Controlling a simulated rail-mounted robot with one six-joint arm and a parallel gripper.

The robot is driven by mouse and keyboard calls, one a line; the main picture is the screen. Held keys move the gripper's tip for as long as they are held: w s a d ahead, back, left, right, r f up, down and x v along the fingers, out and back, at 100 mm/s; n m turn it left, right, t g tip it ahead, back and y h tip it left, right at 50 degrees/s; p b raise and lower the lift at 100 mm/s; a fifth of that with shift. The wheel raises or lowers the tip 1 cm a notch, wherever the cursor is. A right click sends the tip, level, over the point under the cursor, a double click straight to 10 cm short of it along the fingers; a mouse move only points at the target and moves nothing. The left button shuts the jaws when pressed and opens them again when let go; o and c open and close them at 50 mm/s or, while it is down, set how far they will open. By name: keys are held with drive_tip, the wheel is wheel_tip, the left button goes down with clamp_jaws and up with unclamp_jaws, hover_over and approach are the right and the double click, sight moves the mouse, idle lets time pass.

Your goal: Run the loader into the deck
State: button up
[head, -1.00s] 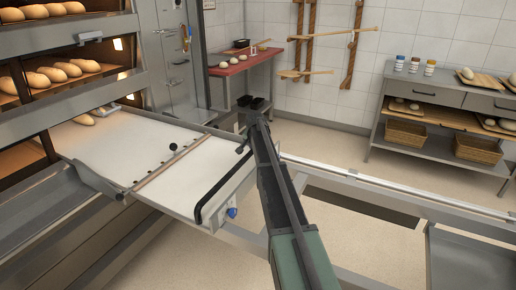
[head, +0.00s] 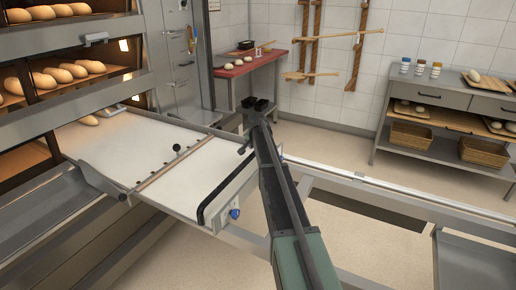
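The loader (head: 132,136) is a flat, pale bed with a wooden crossbar, a small black knob and a black handle bar (head: 226,190) along its near right edge. Its far left end lies at the mouth of a lit oven deck (head: 25,158). My gripper (head: 258,105) is at the far end of my arm, beyond the handle bar's upper end. My arm passes close to that end; whether they touch is unclear. The fingers are dark and small, and their opening cannot be made out.
Upper oven decks hold several loaves (head: 60,74). A rail (head: 400,188) runs to the right. A red-topped table (head: 250,64) stands at the back. A grey bench (head: 450,97) with baskets stands at the right. Open floor (head: 330,150) lies behind the rail.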

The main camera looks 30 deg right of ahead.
drive_tip(key=p+v, duration=0.9)
drive_tip(key=v, duration=0.2)
drive_tip(key=shift+p, duration=0.4)
drive_tip(key=shift+f, duration=0.15)
drive_tip(key=s+a+r+n+g+p, duration=0.1)
drive_tip(key=s+a+n, duration=0.3)
drive_tip(key=s+a, duration=0.6)
drive_tip(key=s+a+r+n+g+y+p, duration=0.1)
drive_tip(key=s+a+r+n+g+p, duration=0.1)
drive_tip(key=s+a, duration=0.7)
drive_tip(key=s+a+r+n+g+y+p, duration=0.1)
drive_tip(key=s+a+r+n+p, duration=0.2)
drive_tip(key=s+a, duration=0.7)
drive_tip(key=shift+s+a+n+p, duration=0.3)
drive_tip(key=shift+s+n+p, duration=0.75)
drive_tip(key=shift+s, duration=3.8)
